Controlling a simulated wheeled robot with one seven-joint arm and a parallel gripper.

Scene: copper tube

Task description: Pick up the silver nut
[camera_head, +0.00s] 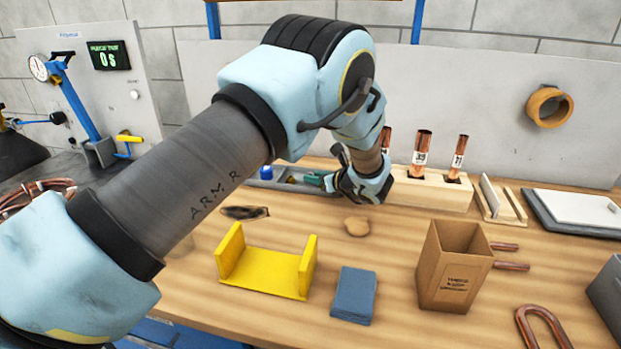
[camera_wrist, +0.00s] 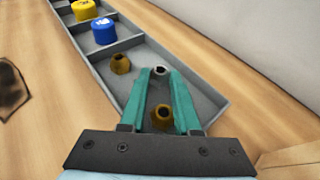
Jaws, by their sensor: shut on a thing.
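The silver nut (camera_wrist: 160,71) is a small grey ring between the tips of my gripper's teal fingers (camera_wrist: 161,78) in the wrist view. My gripper is shut on it, over the end compartment of the grey divided tray (camera_wrist: 205,98). One brass nut (camera_wrist: 162,117) shows between the fingers, nearer the palm. Another brass nut (camera_wrist: 120,64) sits left of the fingers. In the head view my gripper (camera_head: 317,180) is at the tray (camera_head: 262,184) at the back of the bench, and the nut cannot be made out there.
A yellow cap (camera_wrist: 84,9) and a blue cap (camera_wrist: 104,31) sit in other tray compartments. A wooden block with copper tubes (camera_head: 430,190) stands right of my gripper. A yellow bracket (camera_head: 265,270), blue cloths (camera_head: 354,294) and a cardboard bin (camera_head: 453,266) stand nearer the front.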

